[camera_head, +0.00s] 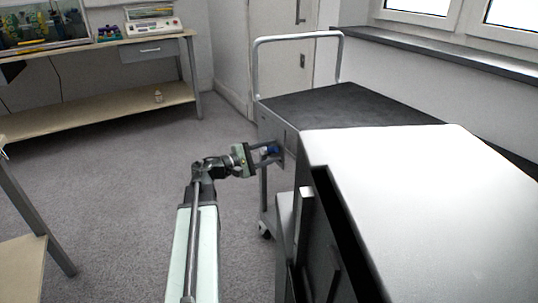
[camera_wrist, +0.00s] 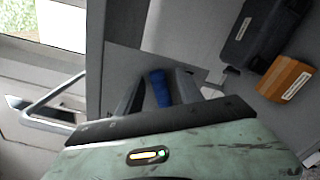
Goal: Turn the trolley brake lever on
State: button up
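The trolley (camera_head: 345,103) has a dark top, a pale tube push handle and a grey end panel facing my arm. A small blue part, which looks like the brake lever (camera_head: 271,150), shows at this panel. In the wrist view the blue lever (camera_wrist: 159,88) stands between my fingers. My gripper (camera_head: 272,155) is at the panel with its fingers apart, one on each side of the lever. In the wrist view my gripper (camera_wrist: 157,92) shows a gap left of the lever. The right finger is close to it; contact cannot be told.
A large white-topped cabinet (camera_head: 420,190) stands close on the right, in front of the trolley. A workbench (camera_head: 100,50) is at the back left. The wrist view shows a dark box (camera_wrist: 262,30) and an orange box (camera_wrist: 287,78).

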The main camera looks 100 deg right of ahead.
jog(key=v, duration=0.8)
jog(key=shift+s, duration=0.1)
